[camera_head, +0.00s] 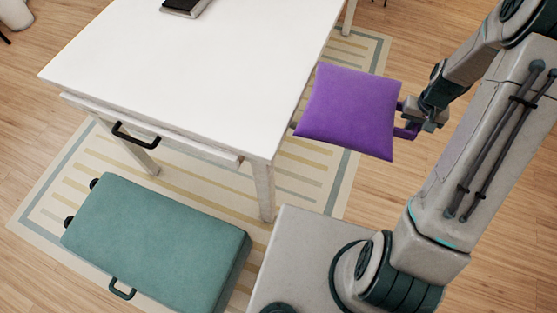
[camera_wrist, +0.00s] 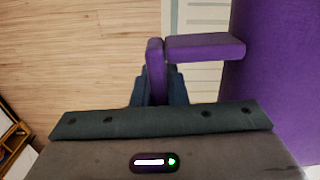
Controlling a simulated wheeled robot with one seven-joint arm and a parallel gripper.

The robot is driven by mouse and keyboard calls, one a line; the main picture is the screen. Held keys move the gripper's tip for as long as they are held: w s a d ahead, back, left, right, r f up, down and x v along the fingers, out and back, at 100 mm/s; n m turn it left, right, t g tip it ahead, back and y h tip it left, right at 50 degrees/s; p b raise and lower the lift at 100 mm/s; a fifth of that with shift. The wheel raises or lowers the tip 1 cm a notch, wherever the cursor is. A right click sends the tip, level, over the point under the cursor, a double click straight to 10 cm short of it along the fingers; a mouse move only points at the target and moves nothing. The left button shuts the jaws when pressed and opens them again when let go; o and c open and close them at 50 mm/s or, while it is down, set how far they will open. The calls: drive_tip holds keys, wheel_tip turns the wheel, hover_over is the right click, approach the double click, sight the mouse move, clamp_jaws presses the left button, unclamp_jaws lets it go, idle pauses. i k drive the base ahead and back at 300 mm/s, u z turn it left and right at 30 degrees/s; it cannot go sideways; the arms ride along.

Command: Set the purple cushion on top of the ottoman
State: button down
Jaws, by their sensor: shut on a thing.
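The purple cushion (camera_head: 350,112) hangs in the air to the right of the white table, its face turned toward the head camera. My gripper (camera_head: 402,119) is shut on the cushion's right edge. In the wrist view the cushion (camera_wrist: 278,60) fills the right side, and one purple finger of my gripper reaches to it; the exact grip point is hard to see.
The white table (camera_head: 190,85), with a drawer and dark handle (camera_head: 133,135), stands between the ottoman and the back. A dark book (camera_head: 185,6) lies on it. A striped rug (camera_head: 60,190) covers the floor. Wooden floor is clear at the right.

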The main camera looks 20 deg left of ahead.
sight(160, 252)
drive_tip(key=z, duration=0.25)
drive_tip(key=k, duration=1.65)
drive_tip(key=u, duration=2)
drive_tip(key=i, duration=0.5)
